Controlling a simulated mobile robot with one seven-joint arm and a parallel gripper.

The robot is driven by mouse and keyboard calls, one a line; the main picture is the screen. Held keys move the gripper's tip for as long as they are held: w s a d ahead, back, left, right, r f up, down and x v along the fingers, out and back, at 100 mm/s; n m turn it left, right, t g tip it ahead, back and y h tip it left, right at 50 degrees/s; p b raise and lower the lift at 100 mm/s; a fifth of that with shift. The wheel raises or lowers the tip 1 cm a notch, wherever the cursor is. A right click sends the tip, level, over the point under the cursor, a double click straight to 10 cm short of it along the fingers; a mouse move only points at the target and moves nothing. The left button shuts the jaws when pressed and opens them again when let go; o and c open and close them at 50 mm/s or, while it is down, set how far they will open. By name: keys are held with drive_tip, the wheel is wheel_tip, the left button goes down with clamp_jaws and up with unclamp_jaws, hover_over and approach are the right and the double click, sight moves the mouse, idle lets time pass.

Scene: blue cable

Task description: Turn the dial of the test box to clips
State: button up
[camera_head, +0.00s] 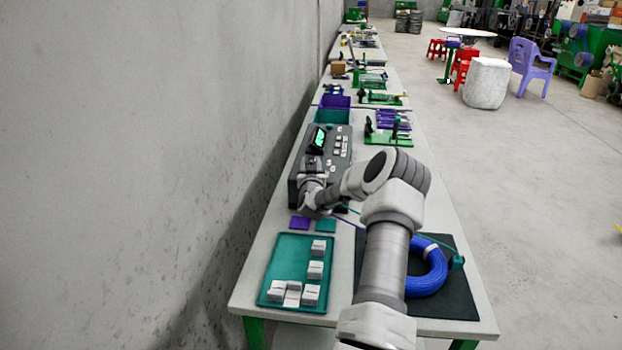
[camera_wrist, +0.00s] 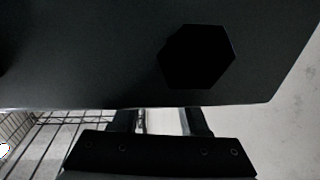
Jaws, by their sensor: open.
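The test box (camera_head: 341,157) is a dark grey case on the bench beside the wall, with a green-lit screen (camera_head: 317,139) and several pale labels or buttons on its top. My gripper (camera_head: 312,163) is at the box's near left part, and the arm hides some of that area. In the wrist view, a dark panel fills the upper part, with a black hexagonal shape (camera_wrist: 198,57) on it that may be the dial. My gripper's two fingers (camera_wrist: 160,121) are apart with nothing between them, below the hexagon and to its left. No dial pointer or setting can be read.
A coil of blue cable (camera_head: 433,278) lies on a black mat (camera_head: 453,303), partly behind my arm. A teal tray (camera_head: 287,258) holds several white blocks. Purple and teal squares (camera_head: 326,226) lie before the box. A green fixture (camera_head: 390,137) stands right of it; the wall is left.

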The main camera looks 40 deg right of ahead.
drive_tip(key=v, duration=1.6)
drive_tip(key=shift+s+a+p, duration=0.25)
drive_tip(key=shift+a+p, duration=0.05)
